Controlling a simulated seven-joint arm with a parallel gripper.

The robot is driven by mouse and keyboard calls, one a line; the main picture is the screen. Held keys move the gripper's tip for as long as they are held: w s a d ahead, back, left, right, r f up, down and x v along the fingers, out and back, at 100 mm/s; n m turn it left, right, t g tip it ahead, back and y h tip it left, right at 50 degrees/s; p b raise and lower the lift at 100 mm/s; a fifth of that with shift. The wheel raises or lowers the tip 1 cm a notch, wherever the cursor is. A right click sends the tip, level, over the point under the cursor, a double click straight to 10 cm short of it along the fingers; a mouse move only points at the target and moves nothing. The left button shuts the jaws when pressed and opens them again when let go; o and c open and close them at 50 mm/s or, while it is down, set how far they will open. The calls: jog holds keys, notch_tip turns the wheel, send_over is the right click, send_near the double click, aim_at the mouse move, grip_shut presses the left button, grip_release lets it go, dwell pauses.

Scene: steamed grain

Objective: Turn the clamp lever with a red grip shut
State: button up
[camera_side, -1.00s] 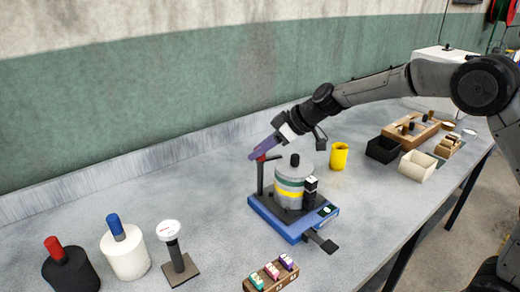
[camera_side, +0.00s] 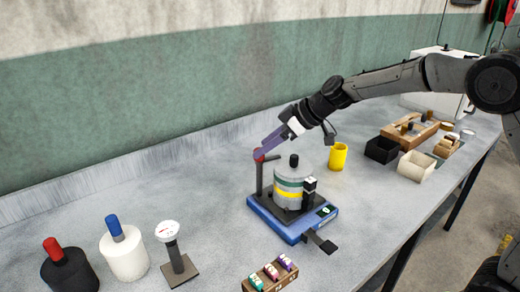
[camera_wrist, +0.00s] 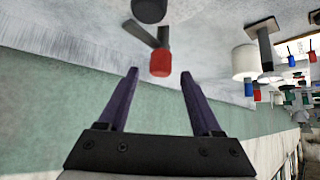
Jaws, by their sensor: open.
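The clamp lever's red grip (camera_side: 259,155) stands at the top of a dark upright post on a blue-based device (camera_side: 287,232). A dark arm runs from near the grip toward the grey, banded pot (camera_side: 289,187). In the wrist view the red grip (camera_wrist: 161,61) sits just beyond the gap between my purple fingertips, about centred, with the dark lever arm behind it. My gripper (camera_wrist: 161,76) is open and empty. In the side view my gripper (camera_side: 264,152) reaches down from the upper right, its tips close to the grip. I cannot tell whether they touch it.
A yellow cup (camera_side: 338,157) stands right of the device. A black box (camera_side: 382,149) and a cream box (camera_side: 416,166) lie farther right. A dial on a stand (camera_side: 172,242), a white jar (camera_side: 124,256) and a black jar (camera_side: 70,272) are at left. A small block rack (camera_side: 270,276) is in front.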

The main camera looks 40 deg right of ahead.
jog(key=v, duration=1.1)
jog(key=s+a+r+h, duration=0.1)
jog(key=s+a+r, duration=0.15)
jog(key=s, duration=0.45)
jog(key=s+a+r, duration=0.1)
jog(key=s+r, duration=0.2)
jog(key=s, duration=0.4)
jog(key=s+d+f+m+g+h, duration=0.1)
jog(key=s+d+f+m+h, duration=0.1)
jog(key=s+f, duration=0.4)
jog(key=s+d+f+m+h, duration=0.2)
jog(key=s+d+f+m, duration=0.2)
jog(key=s, duration=0.6)
jog(key=shift+s+f+m+g, duration=0.35)
jog(key=shift+f+m+g, duration=0.05)
jog(key=shift+f, duration=0.45)
